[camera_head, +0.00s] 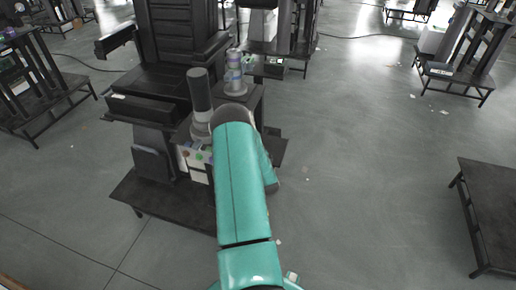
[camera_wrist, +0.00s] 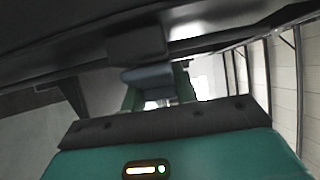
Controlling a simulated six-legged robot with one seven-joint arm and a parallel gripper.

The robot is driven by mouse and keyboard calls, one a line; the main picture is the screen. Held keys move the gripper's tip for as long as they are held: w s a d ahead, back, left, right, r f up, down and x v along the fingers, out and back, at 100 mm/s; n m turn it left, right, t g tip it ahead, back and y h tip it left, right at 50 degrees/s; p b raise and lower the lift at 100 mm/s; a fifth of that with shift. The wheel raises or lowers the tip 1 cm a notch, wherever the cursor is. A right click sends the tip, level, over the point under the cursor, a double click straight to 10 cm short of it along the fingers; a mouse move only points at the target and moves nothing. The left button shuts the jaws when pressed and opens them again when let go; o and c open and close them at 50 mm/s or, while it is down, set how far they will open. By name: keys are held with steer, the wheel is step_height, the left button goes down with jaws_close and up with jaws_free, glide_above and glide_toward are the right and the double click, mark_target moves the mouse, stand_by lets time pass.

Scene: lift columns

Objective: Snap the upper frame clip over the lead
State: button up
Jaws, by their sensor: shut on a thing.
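In the wrist view my gripper (camera_wrist: 152,92) shows beyond its teal housing, shut on a small grey-blue rounded piece (camera_wrist: 148,77). I cannot tell whether this piece is the lead or part of a clip. A dark block (camera_wrist: 137,43) sits just above it, under a wide dark frame surface (camera_wrist: 60,45). I cannot make out the upper frame clip for certain. In the head view my teal arm reaches to the dark lift column (camera_head: 180,35) and hides my gripper. No lead can be told there.
A control box with coloured buttons (camera_head: 197,160) stands at the column's foot, beside a black upright cylinder (camera_head: 200,92). A dark base plate (camera_head: 150,195) lies below. A dark low table (camera_head: 492,205) stands at the right. The grey floor between is mostly clear.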

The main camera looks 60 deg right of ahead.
steer(key=shift+w, duration=0.1)
steer(key=o, duration=1)
steer(key=v, duration=1.4)
steer(key=shift+d, duration=0.1)
